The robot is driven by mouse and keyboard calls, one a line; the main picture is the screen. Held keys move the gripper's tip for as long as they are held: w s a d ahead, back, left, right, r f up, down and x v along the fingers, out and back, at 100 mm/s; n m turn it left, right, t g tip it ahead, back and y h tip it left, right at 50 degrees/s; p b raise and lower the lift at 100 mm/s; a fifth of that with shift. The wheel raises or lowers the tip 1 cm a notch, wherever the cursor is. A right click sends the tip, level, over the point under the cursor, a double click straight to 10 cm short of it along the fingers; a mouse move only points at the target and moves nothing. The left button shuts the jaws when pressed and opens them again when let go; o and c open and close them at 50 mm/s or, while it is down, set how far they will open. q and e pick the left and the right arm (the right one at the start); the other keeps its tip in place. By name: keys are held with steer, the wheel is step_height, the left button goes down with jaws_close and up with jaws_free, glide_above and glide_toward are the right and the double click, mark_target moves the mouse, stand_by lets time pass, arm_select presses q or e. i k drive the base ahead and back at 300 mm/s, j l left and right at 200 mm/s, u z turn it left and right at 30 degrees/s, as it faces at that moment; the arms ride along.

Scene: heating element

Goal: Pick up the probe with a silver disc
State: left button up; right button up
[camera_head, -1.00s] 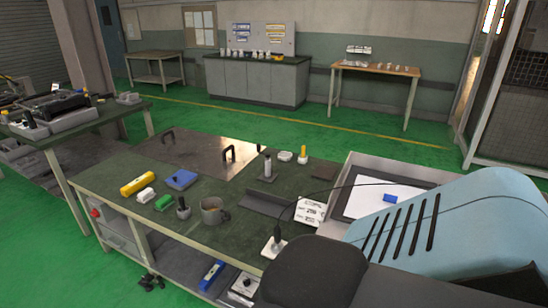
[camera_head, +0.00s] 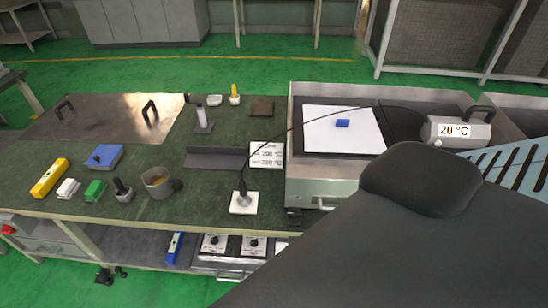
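A probe (camera_head: 243,193) with a dark upright handle stands on a small white square block (camera_head: 244,208) near the front edge of the green bench. A thin black cable rises from its top and arcs right to a grey meter (camera_head: 458,131) reading 20 °C. A silver disc on the probe cannot be made out; its lower end is at the block. A large dark part of my own arm fills the lower right and hides the bench front there.
A metal tray (camera_head: 293,166) with a white sheet and blue block (camera_head: 342,123) stands right of the probe. A mug (camera_head: 158,183) stands left; green bench between is clear.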

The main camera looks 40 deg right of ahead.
mark_target(244, 200)
steer(key=i+z, duration=0.15)
steer(key=z, duration=0.3)
steer(key=i+j+z, duration=0.1)
steer(key=z, duration=0.35)
steer(key=i+j+z, duration=0.15)
steer(key=z, duration=0.3)
steer(key=i+j+z, duration=0.3)
steer(key=j+z, duration=0.1)
steer(key=z, duration=0.2)
steer(key=i, duration=0.05)
